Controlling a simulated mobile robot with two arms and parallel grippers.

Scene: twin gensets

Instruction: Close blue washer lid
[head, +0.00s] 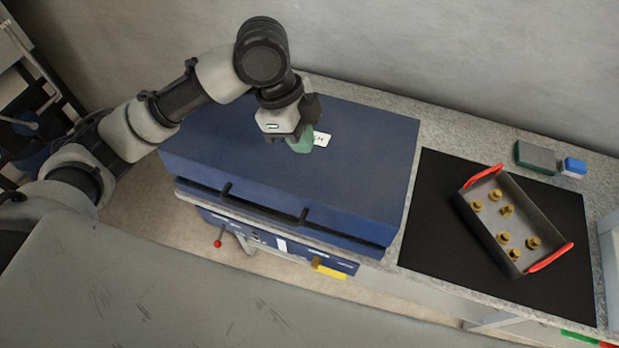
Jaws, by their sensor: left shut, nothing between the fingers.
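The blue washer lid (350,185) lies flat and level over the blue washer in the middle of the head view, with a dark handle bar along its front edge. The washer's front panel (265,236) shows below the lid, with a red knob and a yellow piece on it. My left gripper (301,143) is over the lid's top near a white label, shut and empty, with its green fingertips pointing down. Whether the fingertips touch the lid is hard to tell. My right gripper is out of view.
Right of the washer, a black mat (430,215) on the speckled counter holds a grey tray (530,215) with red handles and several brass fittings. A green-grey block (535,157) and a small blue box (572,167) lie behind it. A grey surface (200,300) spans the foreground.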

